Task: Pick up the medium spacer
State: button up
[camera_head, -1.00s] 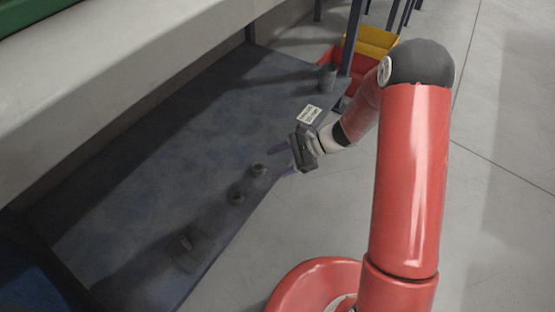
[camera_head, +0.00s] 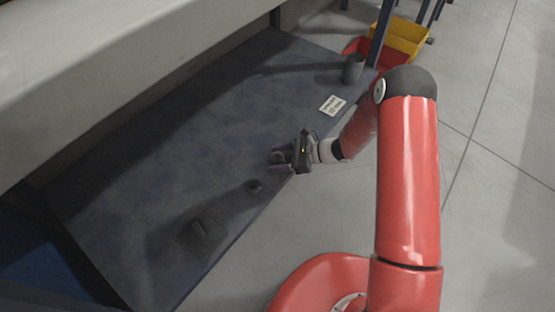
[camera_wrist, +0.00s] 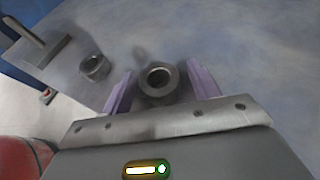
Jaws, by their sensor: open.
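Two grey ring-shaped spacers stand on the dark blue table. The larger-looking one (camera_wrist: 158,82) is between the purple fingers of my gripper (camera_wrist: 161,86) in the wrist view, with gaps on both sides. My gripper is open and low at the table's edge in the head view (camera_head: 281,160), where it partly hides that spacer. The smaller-looking spacer (camera_wrist: 95,68) stands apart to the left; in the head view it (camera_head: 254,187) is nearer the front. I cannot tell from the frames which is the medium one.
A dark block with a raised bar (camera_head: 203,231) lies further front, also in the wrist view (camera_wrist: 44,48). A grey cup (camera_head: 352,69) and a white label (camera_head: 332,105) are toward the back right. Yellow (camera_head: 400,38) and red bins stand beyond. The table's middle is clear.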

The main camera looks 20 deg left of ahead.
jog(key=c, duration=1.2)
jog(key=shift+r, duration=0.1)
